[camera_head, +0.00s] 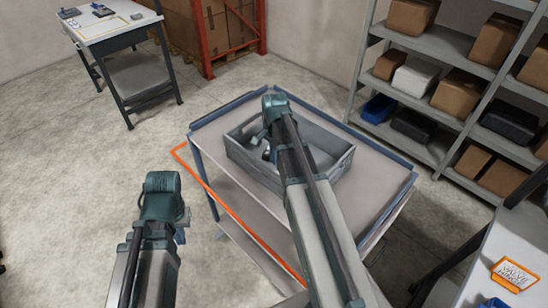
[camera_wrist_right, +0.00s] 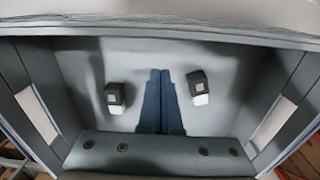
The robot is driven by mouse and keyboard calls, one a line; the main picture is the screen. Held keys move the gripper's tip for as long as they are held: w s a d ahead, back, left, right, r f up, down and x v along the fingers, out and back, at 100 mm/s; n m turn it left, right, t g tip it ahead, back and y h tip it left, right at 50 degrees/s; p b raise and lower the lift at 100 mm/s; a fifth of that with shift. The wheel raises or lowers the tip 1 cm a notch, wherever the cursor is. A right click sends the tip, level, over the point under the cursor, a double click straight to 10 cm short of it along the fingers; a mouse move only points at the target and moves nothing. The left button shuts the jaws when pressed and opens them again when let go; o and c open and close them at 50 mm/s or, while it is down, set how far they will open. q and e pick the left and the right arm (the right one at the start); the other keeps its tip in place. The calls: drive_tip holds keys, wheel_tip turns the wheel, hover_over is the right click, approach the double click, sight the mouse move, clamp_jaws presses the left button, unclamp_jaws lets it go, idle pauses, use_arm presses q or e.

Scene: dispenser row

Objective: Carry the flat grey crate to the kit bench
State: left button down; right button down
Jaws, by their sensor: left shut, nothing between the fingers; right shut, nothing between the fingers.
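The flat grey crate (camera_head: 335,166) sits on the top of a grey cart (camera_head: 385,195), slightly turned. My right arm crosses over it and hides part of its middle. My right gripper (camera_head: 262,137) is over the crate's left part; in the right wrist view its blue fingers (camera_wrist_right: 161,76) are together, above the crate's inside (camera_wrist_right: 220,65). Two small dark blocks with pale faces (camera_wrist_right: 116,97) (camera_wrist_right: 197,88) show there. My left gripper (camera_head: 181,236) is shut and empty, left of the cart and apart from the crate. No label confirms which bench is the kit bench.
A bench (camera_head: 140,75) with a pale top and small items stands at the upper left. Another surface (camera_head: 480,270) with an orange-edged sign (camera_head: 515,274) is at the lower right. Shelves (camera_head: 440,85) hold boxes behind the cart. Floor is open at the left.

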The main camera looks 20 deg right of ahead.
sight(266, 172)
wheel_tip(266, 172, down, 5)
drive_tip(key=b, duration=0.3)
drive_tip(key=shift+r+b, duration=0.15)
drive_tip(key=shift+b, duration=0.15)
drive_tip(key=shift+a+f+b, duration=0.15)
drive_tip(key=shift+f+b, duration=0.2)
drive_tip(key=a, duration=0.1)
drive_tip(key=s+a, duration=0.1)
drive_tip(key=a+r, duration=0.1)
drive_tip(key=shift+s+a+p, duration=0.2)
drive_tip(key=shift+p, duration=0.2)
drive_tip(key=shift+f, duration=0.1)
drive_tip(key=s+a, duration=0.4)
drive_tip(key=a, duration=0.9)
drive_tip(key=shift+s, duration=0.2)
